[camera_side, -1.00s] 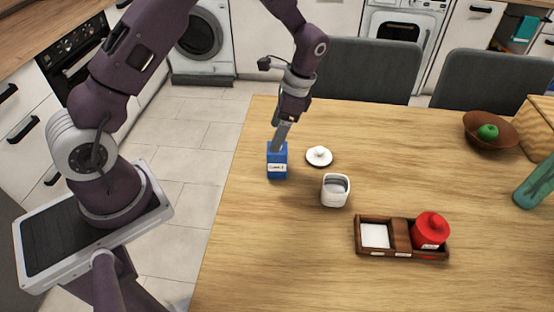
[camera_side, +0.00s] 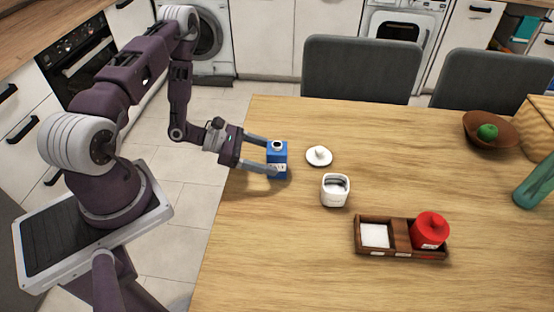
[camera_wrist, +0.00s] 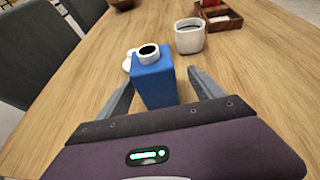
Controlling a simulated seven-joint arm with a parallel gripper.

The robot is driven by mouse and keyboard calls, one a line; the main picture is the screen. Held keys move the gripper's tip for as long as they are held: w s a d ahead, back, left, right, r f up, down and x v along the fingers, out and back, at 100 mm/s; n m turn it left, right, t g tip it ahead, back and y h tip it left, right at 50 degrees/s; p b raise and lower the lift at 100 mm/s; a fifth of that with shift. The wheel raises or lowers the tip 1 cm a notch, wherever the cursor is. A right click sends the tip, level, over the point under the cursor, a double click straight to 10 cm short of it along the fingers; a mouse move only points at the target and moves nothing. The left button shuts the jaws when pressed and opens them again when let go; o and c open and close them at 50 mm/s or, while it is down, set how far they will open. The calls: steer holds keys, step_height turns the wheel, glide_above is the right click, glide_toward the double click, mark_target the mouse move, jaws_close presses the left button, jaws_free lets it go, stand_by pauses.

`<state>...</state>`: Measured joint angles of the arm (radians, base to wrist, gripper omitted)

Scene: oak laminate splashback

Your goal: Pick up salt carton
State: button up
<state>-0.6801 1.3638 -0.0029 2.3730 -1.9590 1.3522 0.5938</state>
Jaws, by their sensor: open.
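The salt carton is a blue box (camera_side: 278,161) with a white spout ring and dark opening on top. It stands upright near the table's left edge. My gripper (camera_side: 271,155) is open and low over the table, reaching in from the left. Its two fingers lie on either side of the carton in the side view, and one finger hides part of the carton's label. In the wrist view the carton (camera_wrist: 154,82) stands between the open fingers (camera_wrist: 160,88). I cannot tell whether either finger touches it.
A white jar (camera_side: 335,190) and a white lid (camera_side: 319,156) lie right of the carton. A wooden tray (camera_side: 401,253) holds a red canister (camera_side: 430,230). A bowl (camera_side: 490,131) with a green fruit sits far right. Grey chairs (camera_side: 360,70) stand behind the table.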

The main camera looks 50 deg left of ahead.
steer(key=x, duration=0.5)
steer(key=shift+w+r, duration=0.2)
steer(key=shift+w, duration=0.3)
jaws_close()
step_height(320, 180, up, 9)
steer(key=w+d+g+y, duration=0.2)
steer(key=w+d, duration=0.1)
steer(key=d, duration=1.2)
steer(key=shift+w+f, duration=0.4)
steer(key=shift+f, duration=0.05)
